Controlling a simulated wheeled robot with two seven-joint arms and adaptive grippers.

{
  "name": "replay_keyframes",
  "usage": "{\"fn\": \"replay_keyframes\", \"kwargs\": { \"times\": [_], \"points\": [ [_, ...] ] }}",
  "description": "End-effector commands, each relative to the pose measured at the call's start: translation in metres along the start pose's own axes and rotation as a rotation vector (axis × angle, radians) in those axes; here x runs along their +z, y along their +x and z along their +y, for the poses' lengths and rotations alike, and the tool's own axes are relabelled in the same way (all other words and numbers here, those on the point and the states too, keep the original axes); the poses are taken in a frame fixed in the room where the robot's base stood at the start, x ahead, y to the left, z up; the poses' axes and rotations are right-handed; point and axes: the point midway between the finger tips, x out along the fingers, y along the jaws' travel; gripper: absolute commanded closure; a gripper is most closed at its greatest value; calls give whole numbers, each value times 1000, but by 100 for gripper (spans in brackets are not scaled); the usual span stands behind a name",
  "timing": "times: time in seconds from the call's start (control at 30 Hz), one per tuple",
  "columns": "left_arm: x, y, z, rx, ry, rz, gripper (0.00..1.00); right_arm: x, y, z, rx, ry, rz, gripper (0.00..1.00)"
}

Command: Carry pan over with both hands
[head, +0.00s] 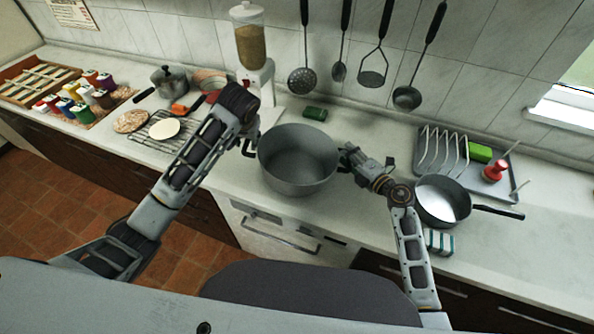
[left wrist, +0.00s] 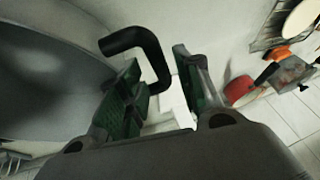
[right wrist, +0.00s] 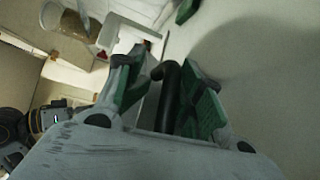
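The pan is a large grey two-handled pot (head: 298,165) on the counter in the middle of the head view. My left gripper (head: 248,135) is at its left side. In the left wrist view, the black handle (left wrist: 138,38) reaches between the spread green pads of the left gripper (left wrist: 160,92), with a gap visible. My right gripper (head: 347,160) is at the pot's right side. In the right wrist view, the other black handle (right wrist: 170,92) lies between the open fingers of the right gripper (right wrist: 165,90), closer to the right pad. The left handle is partly hidden in the head view.
A smaller saucepan (head: 443,203) with white contents stands right, beside a striped sponge (head: 439,242) and a dish rack (head: 443,155). A grain dispenser (head: 250,45) and green sponge (head: 315,113) are behind the pot. A wire rack (head: 150,140) lies left. Utensils hang above.

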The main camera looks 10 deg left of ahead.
Motion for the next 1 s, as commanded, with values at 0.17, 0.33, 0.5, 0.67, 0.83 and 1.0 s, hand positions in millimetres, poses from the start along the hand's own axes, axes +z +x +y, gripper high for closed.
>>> {"fn": "replay_keyframes", "kwargs": {
  "times": [0.17,0.33,0.5,0.67,0.83,1.0],
  "points": [
    [-1,-27,0,1,0,3,64,1,0,0,0,0,-2,64],
    [0,-43,0,0,0,1,64,1,0,0,0,-1,-3,64],
    [0,-51,-1,-1,0,-1,64,2,-1,0,0,-1,-3,64],
    [0,-52,-1,-1,-1,-2,64,2,-1,0,-1,-1,-4,64],
    [0,-52,-1,-1,-1,-2,64,2,-1,0,-1,-1,-4,64],
    [0,-51,-1,-1,-1,-2,64,2,-3,0,-1,-1,-4,64]
  ]
}}
